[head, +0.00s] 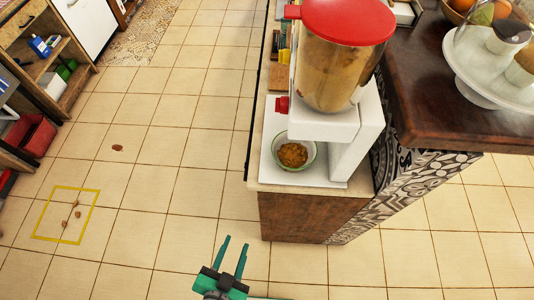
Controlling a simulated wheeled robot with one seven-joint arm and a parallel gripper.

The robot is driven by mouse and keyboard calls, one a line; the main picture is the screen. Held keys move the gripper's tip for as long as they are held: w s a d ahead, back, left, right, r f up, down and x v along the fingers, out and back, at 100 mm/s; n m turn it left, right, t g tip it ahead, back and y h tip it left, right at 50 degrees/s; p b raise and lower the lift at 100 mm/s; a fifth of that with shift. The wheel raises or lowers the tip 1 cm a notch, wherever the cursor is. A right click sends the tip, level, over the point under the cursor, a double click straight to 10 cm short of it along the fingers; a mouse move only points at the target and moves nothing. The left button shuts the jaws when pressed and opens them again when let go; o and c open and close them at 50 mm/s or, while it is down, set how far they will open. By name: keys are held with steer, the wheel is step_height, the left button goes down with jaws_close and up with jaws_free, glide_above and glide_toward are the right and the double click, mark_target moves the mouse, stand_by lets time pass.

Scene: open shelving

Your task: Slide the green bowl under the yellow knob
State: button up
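A bowl with a pale green rim (314,160) holds brown food pieces. It stands upright on the white base of a dispenser (338,128), under the dispenser's overhang. The dispenser has a clear container with tan contents and a red lid. A red knob (282,104) sticks out at its left front, above and left of the bowl. A small yellow item (284,56) shows behind it, too small to tell if it is a knob. My green gripper (236,241) is open and empty, its two fingers apart, in front of and left of the counter, not touching the bowl.
The counter (310,218) ends in a front edge near my gripper. A white stand (478,91) with fruit and jars is on the dark worktop at right. Left are shelves (45,60) and a red bin (35,131). A yellow square (66,214) marks the open tiled floor.

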steer(key=w+a+m+g, duration=0.2)
steer(key=w+a+m, duration=0.2)
steer(key=w+a, duration=0.15)
steer(key=m+g+h, duration=0.3)
steer(key=m+g, duration=0.4)
steer(key=m, duration=0.7)
glide_toward(282, 164)
steer(key=shift+s+f, duration=0.1)
steer(key=shift+f, duration=0.1)
steer(key=x, duration=1)
steer(key=shift+d+f, duration=0.2)
steer(key=shift+d, duration=0.05)
jaws_close()
